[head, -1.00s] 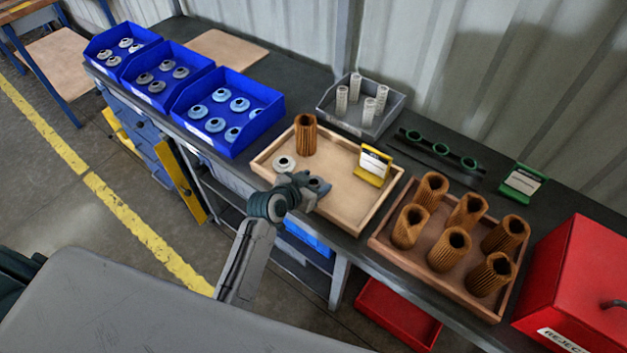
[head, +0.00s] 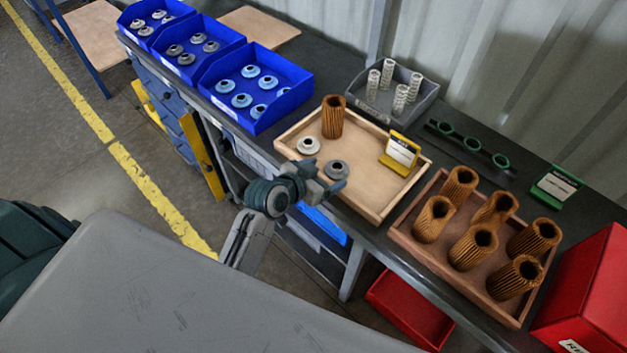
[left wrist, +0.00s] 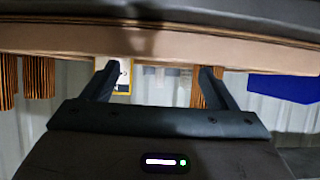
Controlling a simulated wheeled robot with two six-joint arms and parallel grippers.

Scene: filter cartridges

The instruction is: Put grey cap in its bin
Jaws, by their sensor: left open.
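The grey cap (head: 336,170) lies on the wooden tray (head: 377,215), right of a white cap (head: 308,145). My left gripper (head: 334,189) is open and empty at the tray's front edge, just in front of the grey cap and apart from it. In the left wrist view the two fingers of this gripper (left wrist: 156,74) stand wide apart with nothing between them, and the tray's edge (left wrist: 160,42) crosses above them. The middle blue bin (head: 188,85) holds several grey caps. My right gripper is not in view.
Blue bins with whitish caps (head: 137,43) and blue caps (head: 245,125) flank the middle bin. A brown cartridge (head: 333,117) and a yellow card holder (head: 401,150) stand on the tray. A cartridge tray (head: 415,240) is to the right. The tray's middle is clear.

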